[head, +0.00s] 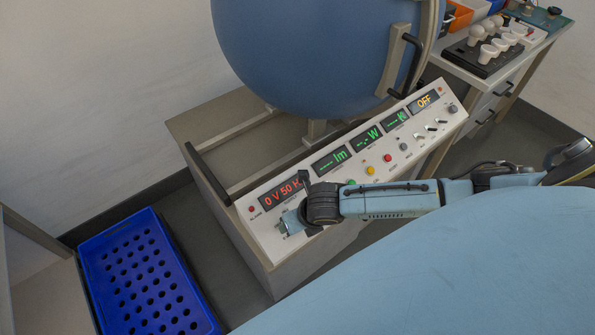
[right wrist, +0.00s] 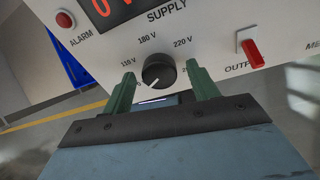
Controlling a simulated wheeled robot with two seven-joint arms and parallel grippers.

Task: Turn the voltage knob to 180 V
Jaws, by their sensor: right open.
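The voltage knob (right wrist: 157,70) is round and black and sits on the white control panel (head: 258,224) under the SUPPLY lettering. Labels 110 V, 180 V and 220 V stand around it, and another label is partly covered by the right finger. Its white mark points to the lower left, away from 180 V. My right gripper (right wrist: 162,78) is open, with one green finger on each side of the knob and a visible gap to it. In the head view this gripper (head: 284,226) is at the panel's lower left end and hides the knob. The supply display (head: 281,194) reads 0 V.
A red switch (right wrist: 252,53) marked OUTPUT is right of the knob. The panel carries other displays, one reading OFF (head: 424,101), plus buttons and toggles. A blue sphere (head: 315,50) stands behind it. A blue perforated crate (head: 140,275) is at the lower left; bulbs (head: 488,52) are at the upper right.

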